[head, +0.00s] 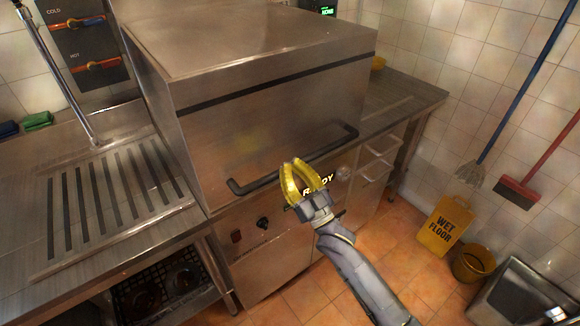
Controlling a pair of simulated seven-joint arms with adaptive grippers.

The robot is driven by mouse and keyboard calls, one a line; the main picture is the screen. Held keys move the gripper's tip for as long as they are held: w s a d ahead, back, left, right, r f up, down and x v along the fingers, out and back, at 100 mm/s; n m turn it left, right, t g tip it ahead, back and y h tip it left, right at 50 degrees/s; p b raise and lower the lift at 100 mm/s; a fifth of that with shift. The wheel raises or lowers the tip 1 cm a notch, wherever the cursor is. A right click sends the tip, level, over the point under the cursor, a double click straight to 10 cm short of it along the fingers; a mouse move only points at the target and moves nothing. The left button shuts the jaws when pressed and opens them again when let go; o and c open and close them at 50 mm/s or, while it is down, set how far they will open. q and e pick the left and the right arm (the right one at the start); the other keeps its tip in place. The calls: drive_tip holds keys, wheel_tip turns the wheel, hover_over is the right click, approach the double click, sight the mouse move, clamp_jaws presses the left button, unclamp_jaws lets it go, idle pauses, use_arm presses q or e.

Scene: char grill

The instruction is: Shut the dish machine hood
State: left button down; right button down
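The dish machine (262,245) is a large steel box unit in the middle of the head view. Its hood (225,135) sits low, with its front lower edge down near the control panel, and no open gap shows beneath it. A black bar handle (335,146) runs across the hood's front. My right gripper (291,163) has yellow fingers, and their tips are close together. It overlaps the middle of the handle in the picture; I cannot tell whether it touches. It partly hides a lit word on the panel. My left gripper is not in view.
A ribbed steel drainboard (120,200) adjoins on the left, above a rack shelf. A steel counter (405,95) adjoins on the right. A yellow wet floor sign (446,226), a bucket (472,264) and a steel bin (520,295) stand at right. Open tiled floor lies between.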

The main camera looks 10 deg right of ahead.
wheel_tip(320, 180, up, 4)
drive_tip(key=v, duration=1.1)
drive_tip(key=w+d+f+g+h, duration=0.2)
drive_tip(key=f+g+h, duration=0.1)
drive_tip(key=f, duration=0.9)
drive_tip(key=w+d+f+g+h, duration=0.2)
drive_tip(key=f, duration=1)
drive_tip(key=s+d+f+g+h, duration=0.1)
drive_tip(key=s+d+f+g, duration=0.15)
drive_tip(key=f, duration=0.55)
drive_tip(key=s+d+f+g+h, duration=0.1)
drive_tip(key=s+f, duration=0.3)
drive_tip(key=f, duration=0.4)
drive_tip(key=s+d+f+g+h, duration=0.1)
drive_tip(key=s+d+f+g, duration=0.15)
drive_tip(key=f, duration=0.65)
drive_tip(key=s+d+f+m+g+h, duration=0.1)
drive_tip(key=s+f+g, duration=0.2)
drive_tip(key=s+f, duration=0.8)
drive_tip(key=s+f+g, duration=0.3)
drive_tip(key=s+f, duration=0.3)
drive_tip(key=s, duration=0.9)
drive_tip(key=s+a+f+g+h, duration=0.1)
drive_tip(key=s+f+g, duration=0.2)
drive_tip(key=s, duration=1.3)
wheel_tip(320, 180, down, 4)
drive_tip(key=shift+a+r+g, duration=0.15)
drive_tip(key=shift+a+g, duration=0.1)
drive_tip(key=shift+g, duration=0.05)
